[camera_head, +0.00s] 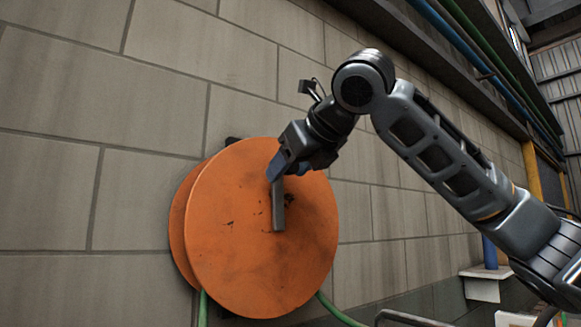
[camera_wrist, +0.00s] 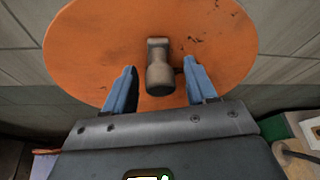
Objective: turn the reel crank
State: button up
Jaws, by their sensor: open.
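The orange reel (camera_head: 235,240) is mounted on the block wall, its round face scuffed with dark marks. Its grey crank (camera_head: 278,208) points up from the middle of the face. My gripper (camera_head: 276,168) is at the crank's upper end, and its blue fingers partly hide the handle there. In the wrist view the crank's rounded knob (camera_wrist: 160,78) lies between the two open fingers of my gripper (camera_wrist: 158,85), with a gap on each side. The orange reel face (camera_wrist: 95,45) fills the background behind it.
A green hose (camera_head: 335,310) comes out below the reel. The grey block wall (camera_head: 60,190) stands close behind it. Blue and green pipes (camera_head: 470,60) run along the upper right. A white ledge (camera_head: 485,272) is at lower right.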

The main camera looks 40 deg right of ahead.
jog(key=shift+s, duration=0.1)
jog(key=b+v, duration=0.1)
jog(key=v, duration=0.6)
jog(key=shift+s+b, duration=0.3)
jog(key=shift+b, duration=0.05)
